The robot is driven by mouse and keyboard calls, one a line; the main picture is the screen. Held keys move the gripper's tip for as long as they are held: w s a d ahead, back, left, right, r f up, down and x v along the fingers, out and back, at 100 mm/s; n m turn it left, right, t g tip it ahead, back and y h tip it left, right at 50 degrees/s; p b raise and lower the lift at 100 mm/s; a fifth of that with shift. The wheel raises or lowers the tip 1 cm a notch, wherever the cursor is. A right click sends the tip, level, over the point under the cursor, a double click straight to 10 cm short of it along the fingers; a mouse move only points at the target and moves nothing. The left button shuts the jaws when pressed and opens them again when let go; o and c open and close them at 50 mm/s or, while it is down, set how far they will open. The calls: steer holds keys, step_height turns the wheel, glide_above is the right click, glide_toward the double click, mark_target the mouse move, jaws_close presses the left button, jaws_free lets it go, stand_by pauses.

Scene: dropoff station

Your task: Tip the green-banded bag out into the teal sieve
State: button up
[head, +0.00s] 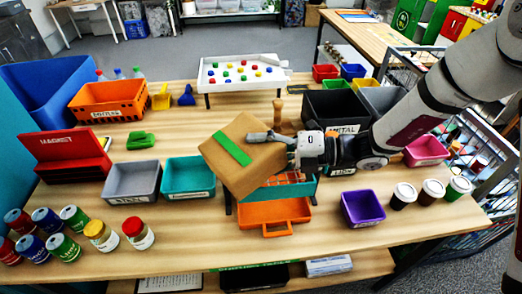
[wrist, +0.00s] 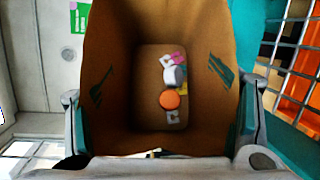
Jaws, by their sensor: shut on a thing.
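The brown paper bag (head: 232,172) with a green band (head: 232,148) is held tilted in the air in the head view. My gripper (head: 277,146) is shut on it at its right side. The teal sieve (head: 303,188) stands just below and to the right of the bag, partly hidden by it, above an orange tray (head: 262,212). In the wrist view I look into the open bag (wrist: 118,90) between my two fingers. An orange disc (wrist: 169,99) and several small white, pink and yellow pieces lie at its bottom. Part of the sieve's teal wall (wrist: 290,140) shows at the right.
A teal bin (head: 188,178) and a grey bin (head: 131,183) stand left of the bag. A purple bin (head: 362,208) and several lidded cups (head: 431,192) are to the right. A black bin (head: 335,108) stands behind my gripper. Cans and jars (head: 101,236) fill the front left.

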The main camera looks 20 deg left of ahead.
steer(key=shift+w+d+f+m+g+y+b, duration=0.2)
steer(key=shift+w+f+m+g+y+b, duration=0.3)
steer(key=shift+m+y+b, duration=0.3)
steer(key=shift+w+d+r+m+y, duration=0.1)
steer(key=shift+w+m+y, duration=0.1)
steer(key=shift+m+y, duration=0.15)
steer(key=m+y, duration=0.1)
steer(key=w+r+m+y+b, duration=0.1)
steer(key=m, duration=0.1)
steer(key=w+d+m+y, duration=0.1)
steer(key=shift+r+m+y+b, duration=0.25)
steer(key=shift+r+m+b, duration=0.1)
steer(key=shift+r+b, duration=0.05)
steer(key=shift+t, duration=0.3)
steer(key=shift+s, duration=0.1)
step_height(320, 180, up, 9)
steer(key=p, duration=0.3)
steer(key=shift+p, duration=0.4)
steer(key=shift+r, duration=0.1)
